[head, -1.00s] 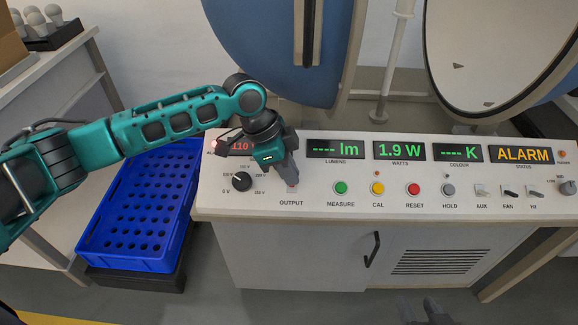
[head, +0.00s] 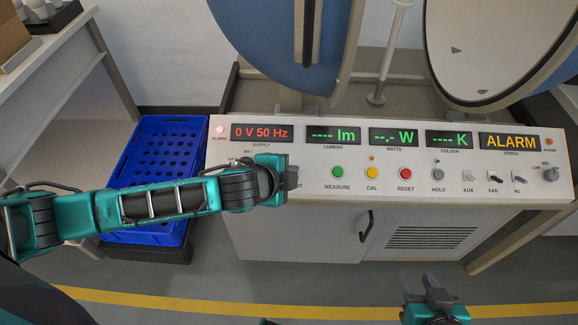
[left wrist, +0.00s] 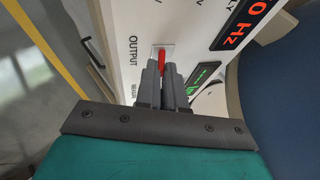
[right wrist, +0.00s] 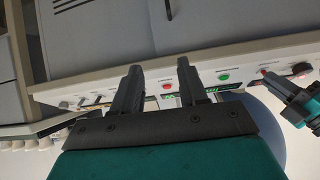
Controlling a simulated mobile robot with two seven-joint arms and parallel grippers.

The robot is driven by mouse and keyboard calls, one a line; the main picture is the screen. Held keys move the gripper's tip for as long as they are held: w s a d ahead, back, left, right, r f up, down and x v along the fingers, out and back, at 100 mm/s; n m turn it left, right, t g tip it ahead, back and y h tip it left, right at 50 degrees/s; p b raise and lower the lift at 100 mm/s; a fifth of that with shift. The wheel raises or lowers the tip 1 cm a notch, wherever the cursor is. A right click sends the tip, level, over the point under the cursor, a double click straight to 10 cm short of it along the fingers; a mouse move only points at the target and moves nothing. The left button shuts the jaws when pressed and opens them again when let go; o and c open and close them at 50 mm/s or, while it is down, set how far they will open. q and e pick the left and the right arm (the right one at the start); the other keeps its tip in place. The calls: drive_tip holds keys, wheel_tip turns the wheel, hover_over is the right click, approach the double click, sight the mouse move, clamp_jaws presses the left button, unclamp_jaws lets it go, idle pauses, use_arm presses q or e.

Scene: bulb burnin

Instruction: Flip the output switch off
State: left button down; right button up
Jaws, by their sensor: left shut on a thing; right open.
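The output switch (left wrist: 161,56) shows in the left wrist view as a red lever on a pale plate beside the OUTPUT label. My left gripper (left wrist: 165,72) is shut at the lever, its fingers close together around its lower part. In the head view my left forearm and wrist cover the switch and the voltage dial. The supply display (head: 262,132) reads 0 V 50 Hz. The watts display (head: 393,137) shows only dashes. My right gripper (head: 418,284) is open and empty, low in front of the console; it also shows in the right wrist view (right wrist: 160,68).
The white console (head: 330,190) carries green (head: 338,172), yellow (head: 372,172) and red (head: 405,174) buttons right of the switch. The status display (head: 509,142) reads ALARM. A blue crate (head: 150,130) stands on the left. The floor in front is free.

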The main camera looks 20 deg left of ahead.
use_arm(q)
drive_tip(key=shift+s+d+f+t+b, duration=0.15)
drive_tip(key=shift+s+f+t+b, duration=0.15)
drive_tip(key=shift+f+t+b, duration=0.15)
drive_tip(key=shift+s+m+t+b, duration=0.1)
drive_tip(key=shift+m+t+b, duration=0.25)
drive_tip(key=shift+t, duration=0.2)
use_arm(e)
drive_tip(key=shift+w+a+r+y, duration=0.1)
drive_tip(key=shift+w+a+y, duration=0.2)
drive_tip(key=shift+w+a, duration=0.3)
drive_tip(key=shift+s, duration=0.1)
use_arm(q)
drive_tip(key=c, duration=1.5)
unclamp_jaws()
use_arm(e)
drive_tip(key=shift+s, duration=0.1)
use_arm(q)
drive_tip(key=shift+p+v, duration=1.1)
drive_tip(key=shift+v, duration=5.35)
use_arm(e)
drive_tip(key=shift+s+d+r, duration=0.1)
drive_tip(key=shift+s+d, duration=0.25)
drive_tip(key=shift+d, duration=0.25)
use_arm(q)
drive_tip(key=shift+d+f, duration=0.1)
drive_tip(key=shift+f, duration=0.05)
use_arm(e)
drive_tip(key=shift+w+r, duration=0.15)
drive_tip(key=shift+r, duration=0.05)
